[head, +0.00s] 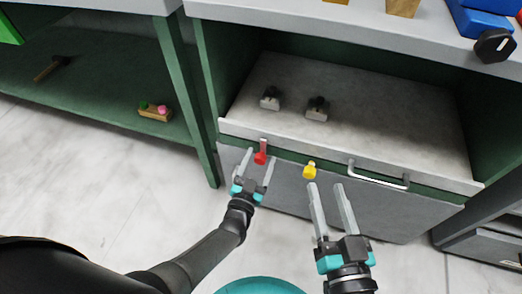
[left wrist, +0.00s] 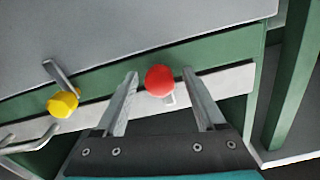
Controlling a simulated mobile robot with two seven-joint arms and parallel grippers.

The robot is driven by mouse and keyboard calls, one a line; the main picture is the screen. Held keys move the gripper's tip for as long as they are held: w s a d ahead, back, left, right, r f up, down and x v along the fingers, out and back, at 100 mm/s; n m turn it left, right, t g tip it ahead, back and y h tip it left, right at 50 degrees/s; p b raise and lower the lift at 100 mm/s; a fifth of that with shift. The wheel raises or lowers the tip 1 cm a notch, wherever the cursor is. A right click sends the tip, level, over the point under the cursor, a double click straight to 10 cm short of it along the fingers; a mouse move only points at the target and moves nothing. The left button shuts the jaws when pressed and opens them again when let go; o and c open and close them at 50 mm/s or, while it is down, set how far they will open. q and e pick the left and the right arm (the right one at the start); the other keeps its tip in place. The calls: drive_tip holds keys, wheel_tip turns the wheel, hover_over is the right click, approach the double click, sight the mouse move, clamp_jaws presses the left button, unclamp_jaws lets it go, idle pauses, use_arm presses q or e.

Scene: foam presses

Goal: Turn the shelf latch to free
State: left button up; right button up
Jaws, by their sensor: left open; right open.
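A red-knobbed latch (head: 260,158) sits on the front edge of the pull-out shelf (head: 400,142), its short lever upright with the knob at the lower end. My left gripper (head: 260,156) is open, with its fingertips on either side of the red knob. In the left wrist view the red knob (left wrist: 160,80) shows between the two fingers, with a gap on each side. A yellow-knobbed latch (head: 309,170) sits to the right; it also shows in the left wrist view (left wrist: 62,103). My right gripper (head: 325,185) is open and empty, just below the yellow knob.
A metal bar handle (head: 378,178) is right of the yellow knob. Two small dark-and-grey parts (head: 317,108) stand on the shelf. A green bench leg (head: 190,95) is to the left. A black dial (head: 494,46) is at upper right. Floor in front is clear.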

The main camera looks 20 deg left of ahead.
use_arm(q)
drive_tip(key=shift+w, duration=0.15)
clamp_jaws()
idle(0.6)
